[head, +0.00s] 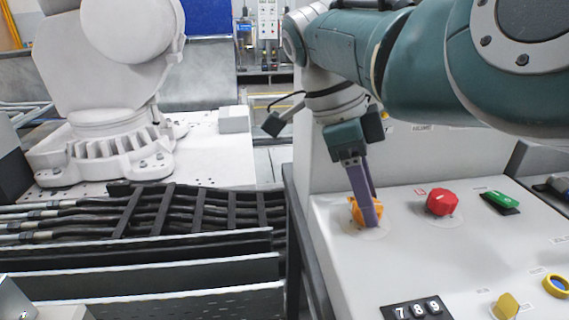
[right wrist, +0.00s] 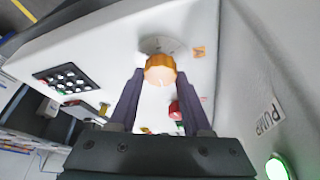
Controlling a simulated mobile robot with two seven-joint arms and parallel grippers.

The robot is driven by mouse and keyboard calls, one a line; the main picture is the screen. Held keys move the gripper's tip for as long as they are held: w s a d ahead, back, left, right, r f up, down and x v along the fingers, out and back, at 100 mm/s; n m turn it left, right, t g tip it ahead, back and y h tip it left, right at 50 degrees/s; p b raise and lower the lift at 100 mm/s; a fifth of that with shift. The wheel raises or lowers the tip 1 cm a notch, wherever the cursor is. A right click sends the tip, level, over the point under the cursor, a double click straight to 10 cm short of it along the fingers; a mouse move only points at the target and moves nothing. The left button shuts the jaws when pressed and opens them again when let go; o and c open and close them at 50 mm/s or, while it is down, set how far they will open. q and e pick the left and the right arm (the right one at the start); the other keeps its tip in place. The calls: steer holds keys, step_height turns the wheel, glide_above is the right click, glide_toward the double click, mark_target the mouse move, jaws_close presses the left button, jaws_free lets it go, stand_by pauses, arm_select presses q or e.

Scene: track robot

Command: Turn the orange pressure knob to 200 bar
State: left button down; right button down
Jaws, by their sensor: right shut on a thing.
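The orange pressure knob (head: 366,211) sits on the light grey sloped panel at its left end. It also shows in the right wrist view (right wrist: 160,70), with a pale scale around it. My right gripper (head: 368,215) reaches down onto the knob from above, and its two purple fingers stand on either side of it. In the right wrist view the fingertips (right wrist: 160,76) close on the knob's sides. The knob's scale reading is too small to tell. My left gripper is not clearly in view; a grey piece shows at the lower left corner of the head view.
A red knob (head: 442,202) and a green switch (head: 500,202) are right of the orange knob. A black counter (head: 417,309), a yellow knob (head: 507,306) and a yellow-ringed button (head: 556,286) lie nearer. Cable trays (head: 150,245) lie left of the panel.

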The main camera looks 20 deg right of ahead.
steer(key=shift+c, duration=1.7)
jaws_free()
steer(key=v, duration=0.7)
steer(key=shift+r+b, duration=0.2)
steer(key=shift+b, duration=0.15)
steer(key=shift+w, duration=0.1)
